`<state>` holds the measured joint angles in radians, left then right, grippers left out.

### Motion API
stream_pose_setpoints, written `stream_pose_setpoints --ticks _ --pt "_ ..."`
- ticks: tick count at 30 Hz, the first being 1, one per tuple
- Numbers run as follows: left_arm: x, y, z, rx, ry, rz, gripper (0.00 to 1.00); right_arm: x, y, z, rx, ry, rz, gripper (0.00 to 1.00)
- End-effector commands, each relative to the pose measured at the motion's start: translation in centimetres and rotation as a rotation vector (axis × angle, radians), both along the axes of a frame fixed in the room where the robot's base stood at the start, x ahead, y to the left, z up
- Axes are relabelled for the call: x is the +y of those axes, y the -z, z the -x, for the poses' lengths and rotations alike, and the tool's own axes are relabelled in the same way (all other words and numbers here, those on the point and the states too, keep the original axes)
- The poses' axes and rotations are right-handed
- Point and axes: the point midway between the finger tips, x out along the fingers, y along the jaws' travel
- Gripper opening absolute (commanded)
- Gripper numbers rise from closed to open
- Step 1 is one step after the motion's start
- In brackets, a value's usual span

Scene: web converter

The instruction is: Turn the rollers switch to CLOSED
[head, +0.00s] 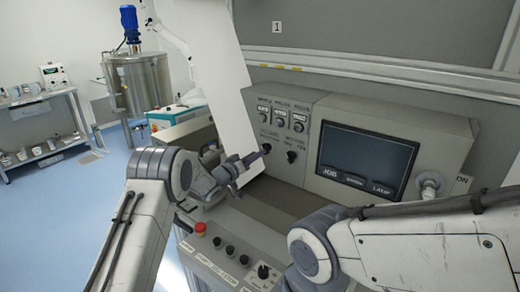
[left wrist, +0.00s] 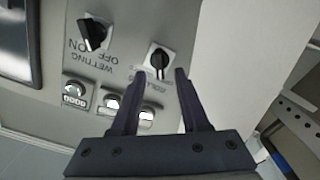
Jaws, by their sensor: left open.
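The rollers switch is a black rotary knob on a white square plate on the grey control panel. It is the left one of two knobs in the head view (head: 266,148), and it also shows in the left wrist view (left wrist: 160,61). My left gripper (head: 257,161) is open and empty, pointing at this knob.
The wetting switch (left wrist: 93,34) is close beside the rollers switch. Several counters (head: 281,117) sit above the knobs, and a dark screen (head: 366,160) is to the right. A white slanted panel (head: 222,90) stands close left. A lower console has a red button (head: 199,228).

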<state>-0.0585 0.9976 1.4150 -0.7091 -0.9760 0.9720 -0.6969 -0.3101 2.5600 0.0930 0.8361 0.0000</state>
Motion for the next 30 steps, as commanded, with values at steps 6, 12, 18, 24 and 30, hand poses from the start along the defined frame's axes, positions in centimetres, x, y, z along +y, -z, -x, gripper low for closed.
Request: stream_pose_setpoints --ticks 6,12,18,24,30 --pt "-1.5 -0.1 -2.0 0.0 0.001 0.0 0.45 0.0 -1.0 0.0 0.0 0.001 0.0 0.0" --pt "-1.9 0.0 -2.5 0.001 0.001 0.0 0.45 0.0 -1.1 0.0 0.0 0.001 0.0 0.0" --pt "-1.9 0.0 -2.6 0.002 0.0 0.0 0.45 0.0 -1.1 0.0 0.0 0.001 0.0 0.0" --pt "-1.9 0.0 -2.5 0.001 0.0 -0.001 0.0 0.0 -1.1 0.0 0.0 0.001 0.0 0.0" --pt "-1.9 0.1 -2.6 -0.001 -0.001 -0.003 0.0 0.0 -1.0 0.0 0.0 0.001 0.0 0.0"
